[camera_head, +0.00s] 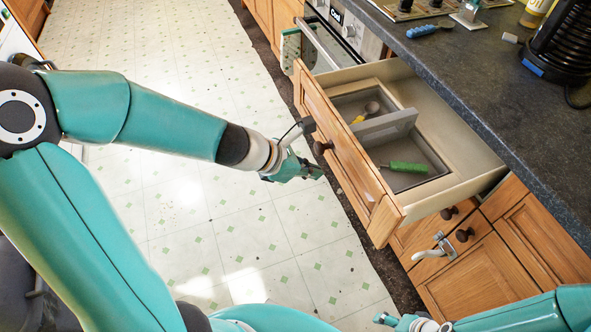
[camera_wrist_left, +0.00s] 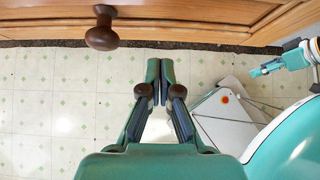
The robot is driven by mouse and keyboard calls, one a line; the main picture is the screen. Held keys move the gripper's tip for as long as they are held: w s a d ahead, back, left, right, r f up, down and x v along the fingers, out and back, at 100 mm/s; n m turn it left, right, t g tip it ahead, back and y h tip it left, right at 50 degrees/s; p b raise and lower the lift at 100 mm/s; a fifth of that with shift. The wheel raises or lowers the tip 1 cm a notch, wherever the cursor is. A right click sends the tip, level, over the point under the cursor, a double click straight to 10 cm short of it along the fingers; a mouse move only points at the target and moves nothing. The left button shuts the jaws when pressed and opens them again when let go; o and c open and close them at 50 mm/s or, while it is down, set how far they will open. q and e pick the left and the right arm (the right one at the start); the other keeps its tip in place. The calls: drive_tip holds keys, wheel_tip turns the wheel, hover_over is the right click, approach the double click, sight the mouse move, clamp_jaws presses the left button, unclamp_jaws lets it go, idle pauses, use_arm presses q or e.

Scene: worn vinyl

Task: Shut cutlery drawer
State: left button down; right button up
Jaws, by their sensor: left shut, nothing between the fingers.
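The wooden cutlery drawer (camera_head: 455,195) stands pulled out from under the counter. Its front panel (camera_head: 350,165) has a dark round knob (camera_head: 321,147). In the left wrist view, the knob (camera_wrist_left: 101,36) is at the upper left, and part of the drawer front (camera_wrist_left: 200,14) runs along the top. My left gripper (camera_head: 316,170) is shut and empty, just outside the drawer front near the knob. In its wrist view, its closed fingers (camera_wrist_left: 160,72) are to the right of the knob and apart from it. My right gripper (camera_head: 380,318) shows small at the bottom edge; its jaws are unclear.
A grey organiser (camera_head: 432,160) in the drawer holds a green-handled utensil (camera_head: 404,167) and a spoon (camera_head: 371,108). The dark countertop (camera_head: 490,95) carries a blue brush (camera_head: 424,30) and a black appliance (camera_head: 570,45). The floor (camera_head: 190,215) is clear.

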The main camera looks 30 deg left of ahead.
sight(342, 170)
use_arm(q)
drive_tip(key=w+d, duration=0.1)
drive_tip(key=w+d+f, duration=0.1)
drive_tip(key=w, duration=0.1)
drive_tip(key=shift+d, duration=0.25)
drive_tip(key=shift+w+d, duration=0.35)
drive_tip(key=shift+w, duration=0.2)
